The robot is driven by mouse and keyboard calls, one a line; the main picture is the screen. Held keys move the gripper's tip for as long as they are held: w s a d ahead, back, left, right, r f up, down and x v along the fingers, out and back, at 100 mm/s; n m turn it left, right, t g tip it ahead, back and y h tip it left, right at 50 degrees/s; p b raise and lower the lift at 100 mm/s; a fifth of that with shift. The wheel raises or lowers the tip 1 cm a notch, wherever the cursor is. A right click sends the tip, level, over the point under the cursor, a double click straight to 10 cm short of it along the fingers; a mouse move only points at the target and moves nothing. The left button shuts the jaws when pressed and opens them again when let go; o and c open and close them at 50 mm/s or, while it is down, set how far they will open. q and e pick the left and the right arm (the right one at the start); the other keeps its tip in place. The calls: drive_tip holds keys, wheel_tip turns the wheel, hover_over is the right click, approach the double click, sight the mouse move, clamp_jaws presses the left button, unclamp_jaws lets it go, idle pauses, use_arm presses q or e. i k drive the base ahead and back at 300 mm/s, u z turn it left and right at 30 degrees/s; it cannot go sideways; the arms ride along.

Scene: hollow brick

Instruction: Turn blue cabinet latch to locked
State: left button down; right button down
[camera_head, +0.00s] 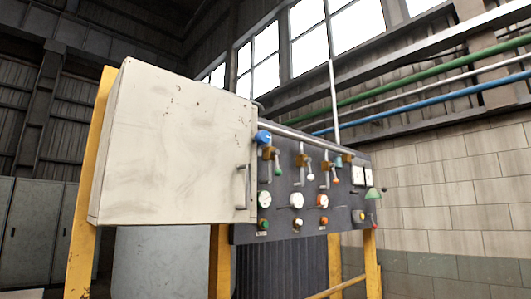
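A cream metal cabinet (165,150) with worn paint stands at the left centre, its door shut. A grey bar handle (242,186) is on the right side of its door. A round blue knob (263,137) sits just right of the cabinet's upper right edge, by the dark panel. I cannot tell whether it is the latch or which way it is turned. No other blue latch shows clearly. Neither of my grippers is in view.
The dark control panel (340,212) to the right carries several gauges, levers and coloured buttons. Yellow posts (82,245) support the assembly, with a low yellow rail (333,288) at the lower right. Pipes and a block wall (450,190) are behind.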

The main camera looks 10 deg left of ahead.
sight(262, 137)
drive_tip(key=z, duration=2.45)
drive_tip(key=i, duration=2)
drive_tip(key=u, duration=2.85)
